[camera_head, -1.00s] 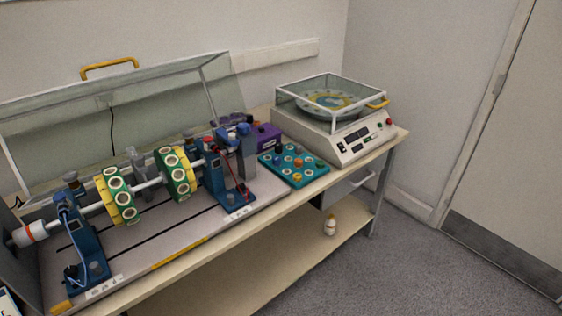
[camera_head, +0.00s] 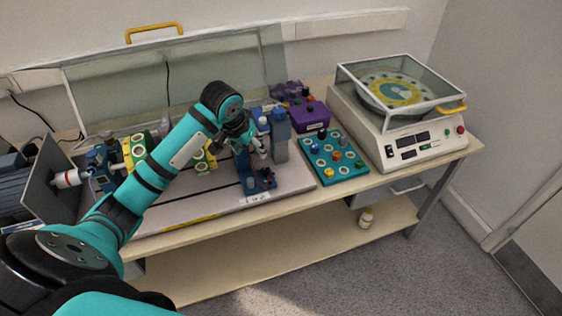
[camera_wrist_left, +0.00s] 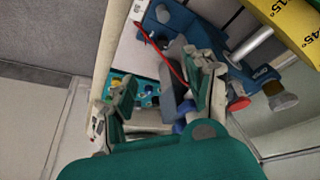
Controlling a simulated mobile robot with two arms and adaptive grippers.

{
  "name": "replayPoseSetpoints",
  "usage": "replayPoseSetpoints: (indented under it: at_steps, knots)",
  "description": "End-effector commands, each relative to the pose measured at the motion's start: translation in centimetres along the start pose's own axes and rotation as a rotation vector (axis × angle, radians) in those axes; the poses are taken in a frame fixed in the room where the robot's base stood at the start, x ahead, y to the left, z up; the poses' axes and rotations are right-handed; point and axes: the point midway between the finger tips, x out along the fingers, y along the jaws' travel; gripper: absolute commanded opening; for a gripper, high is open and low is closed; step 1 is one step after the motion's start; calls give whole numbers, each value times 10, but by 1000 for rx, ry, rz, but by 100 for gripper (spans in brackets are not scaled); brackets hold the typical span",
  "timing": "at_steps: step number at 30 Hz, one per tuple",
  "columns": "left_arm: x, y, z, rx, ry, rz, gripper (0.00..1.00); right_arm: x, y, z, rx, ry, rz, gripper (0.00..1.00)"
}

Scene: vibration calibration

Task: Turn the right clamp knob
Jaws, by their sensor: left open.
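The right blue bearing stand (camera_head: 246,180) stands on the test rig at the right end of the shaft. My left gripper (camera_head: 259,152) is open beside its upper part and covers the stand's top in the head view. In the left wrist view, a grey-brown clamp knob (camera_wrist_left: 284,101) sticks out from the blue stand (camera_wrist_left: 262,76), beside a red fitting (camera_wrist_left: 239,103). The knob lies outside the open fingers (camera_wrist_left: 163,80), beyond the right-hand finger. A grey block and a red cable show between or behind the fingers. My right gripper is not in view.
A teal tray (camera_head: 352,170) with coloured parts and a purple box (camera_head: 309,116) lie right of the rig. A balancing machine (camera_head: 410,145) stands farther right. The raised clear cover (camera_head: 230,65) rises behind the rig.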

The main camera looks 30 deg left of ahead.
Motion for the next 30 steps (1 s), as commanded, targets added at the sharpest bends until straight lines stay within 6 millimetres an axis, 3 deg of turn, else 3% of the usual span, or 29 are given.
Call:
replayPoseSetpoints:
  at_steps: [3,8,24,30]
  knots:
    - [-6,-4,-5,-8,-2,-2,53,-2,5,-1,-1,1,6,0]
    - [13,-3,-5,-10,-4,0,53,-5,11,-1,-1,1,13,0]
    - [129,-3,-5,-9,-2,-1,53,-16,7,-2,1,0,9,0]
    - [156,-3,-5,-8,0,-1,53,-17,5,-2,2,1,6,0]
